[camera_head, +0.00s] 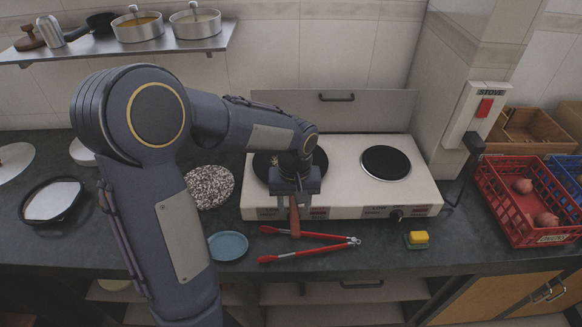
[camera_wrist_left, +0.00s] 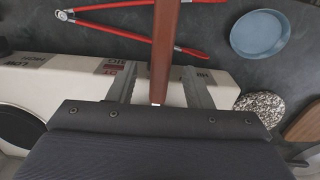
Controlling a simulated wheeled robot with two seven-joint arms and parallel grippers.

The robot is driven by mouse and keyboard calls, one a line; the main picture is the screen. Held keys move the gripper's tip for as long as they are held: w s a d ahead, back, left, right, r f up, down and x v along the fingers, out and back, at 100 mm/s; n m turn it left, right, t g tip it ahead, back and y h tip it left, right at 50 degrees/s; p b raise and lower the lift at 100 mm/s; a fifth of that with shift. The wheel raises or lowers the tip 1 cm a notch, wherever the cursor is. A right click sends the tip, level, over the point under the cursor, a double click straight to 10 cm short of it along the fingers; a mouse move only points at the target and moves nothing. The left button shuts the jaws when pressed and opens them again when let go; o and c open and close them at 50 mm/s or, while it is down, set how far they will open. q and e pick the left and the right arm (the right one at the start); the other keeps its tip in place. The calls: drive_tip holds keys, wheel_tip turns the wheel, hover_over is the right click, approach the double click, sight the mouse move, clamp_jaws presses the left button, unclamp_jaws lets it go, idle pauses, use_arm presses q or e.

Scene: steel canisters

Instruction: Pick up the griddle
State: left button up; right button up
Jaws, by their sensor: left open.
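The griddle (camera_head: 262,164) is a dark round pan on the left burner of the white two-burner stove (camera_head: 345,205). Its reddish-brown handle (camera_head: 295,220) points toward the front edge of the counter. My left gripper (camera_head: 296,196) is over the handle, pointing down, and hides part of the pan. In the left wrist view the handle (camera_wrist_left: 165,50) runs between the two spread fingers of my left gripper (camera_wrist_left: 158,85), with a gap visible on each side. The gripper is open. My right gripper is not in view.
Red tongs (camera_head: 310,248) lie in front of the stove, near the handle. A blue plate (camera_head: 228,246) and a speckled round board (camera_head: 209,187) are to the left. A yellow-and-green sponge (camera_head: 418,239) and a red crate (camera_head: 510,205) are to the right.

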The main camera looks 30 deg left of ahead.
use_arm(q)
drive_tip(key=shift+f, duration=0.3)
clamp_jaws()
drive_tip(key=shift+r, duration=0.2)
